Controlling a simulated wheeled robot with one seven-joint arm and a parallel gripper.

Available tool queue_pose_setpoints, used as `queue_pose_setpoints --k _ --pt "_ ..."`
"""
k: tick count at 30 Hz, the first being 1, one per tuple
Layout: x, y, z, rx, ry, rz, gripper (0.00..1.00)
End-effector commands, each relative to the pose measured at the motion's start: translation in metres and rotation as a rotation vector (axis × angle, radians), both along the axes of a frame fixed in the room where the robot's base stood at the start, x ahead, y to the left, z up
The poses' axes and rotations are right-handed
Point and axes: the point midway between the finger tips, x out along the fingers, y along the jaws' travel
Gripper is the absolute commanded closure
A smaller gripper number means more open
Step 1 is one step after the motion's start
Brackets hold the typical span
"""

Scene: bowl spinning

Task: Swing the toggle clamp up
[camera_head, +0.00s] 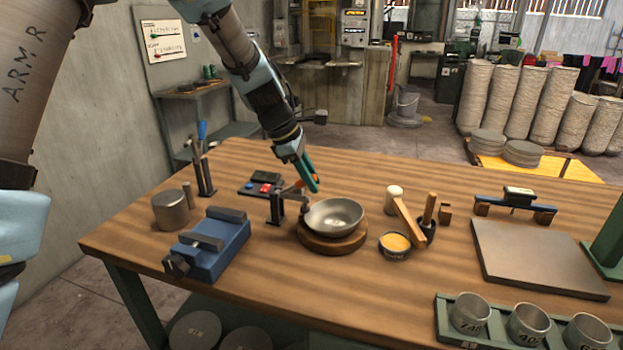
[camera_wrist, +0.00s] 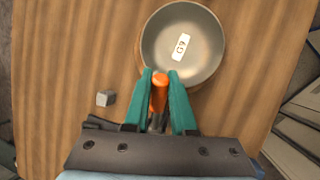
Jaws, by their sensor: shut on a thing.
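The toggle clamp (camera_head: 277,207) is a dark upright post with an orange-tipped handle, standing just left of the metal bowl (camera_head: 336,213). The bowl rests on a round wooden base (camera_head: 331,244). My gripper (camera_head: 309,183) is over the clamp, at the bowl's left rim. In the wrist view, the green fingers of my gripper (camera_wrist: 161,86) are shut on the orange handle (camera_wrist: 159,93), which shows between them. My gripper hides much of the clamp's body in the wrist view.
A blue vise (camera_head: 213,245) and a metal cylinder (camera_head: 171,210) stand left. A small control box (camera_head: 262,188) is behind the clamp. A mallet (camera_head: 405,215) and a dish of yellow stuff (camera_head: 394,244) are right of the bowl. Labelled cups (camera_head: 527,325) stand at front right.

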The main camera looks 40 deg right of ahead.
Motion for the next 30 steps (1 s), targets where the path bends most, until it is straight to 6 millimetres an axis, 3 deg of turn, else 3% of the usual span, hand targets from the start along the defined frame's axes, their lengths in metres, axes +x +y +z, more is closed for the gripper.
queue_pose_setpoints --k 11,30 --pt "0.009 0.005 0.007 -0.063 0.096 0.005 1.0" --pt "0.051 0.032 0.041 -0.376 0.583 0.005 1.0"
